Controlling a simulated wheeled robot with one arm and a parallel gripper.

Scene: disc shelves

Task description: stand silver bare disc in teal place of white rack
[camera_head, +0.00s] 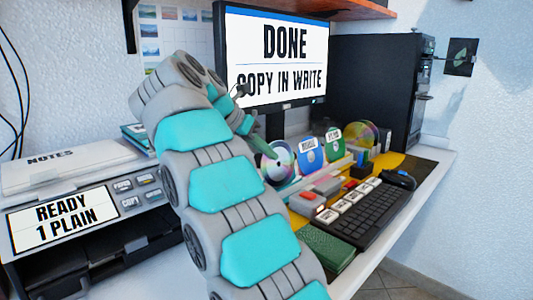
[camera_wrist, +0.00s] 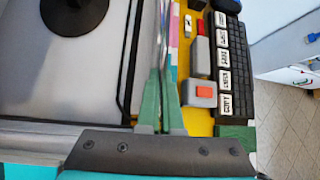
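The silver bare disc (camera_head: 278,165) stands upright at the left end of the row of discs in the head view. In the wrist view the disc (camera_wrist: 162,35) shows edge-on as a thin line between my green fingertips. My gripper (camera_wrist: 161,95) is shut on it; in the head view my gripper (camera_head: 259,146) is at its upper left edge. The white rack (camera_head: 296,183) is below the discs. In the wrist view a strip with teal and pink patches (camera_wrist: 173,45) lies beside the disc. I cannot tell whether the disc's lower edge touches the rack.
A blue-sleeved disc (camera_head: 310,155), a green-sleeved disc (camera_head: 333,144) and a shiny disc (camera_head: 361,136) stand to the right. The monitor (camera_head: 275,60) reads "DONE COPY IN WRITE". A keyboard (camera_head: 370,212) and grey blocks (camera_head: 328,186) lie in front. A printer-like machine (camera_head: 80,220) is left.

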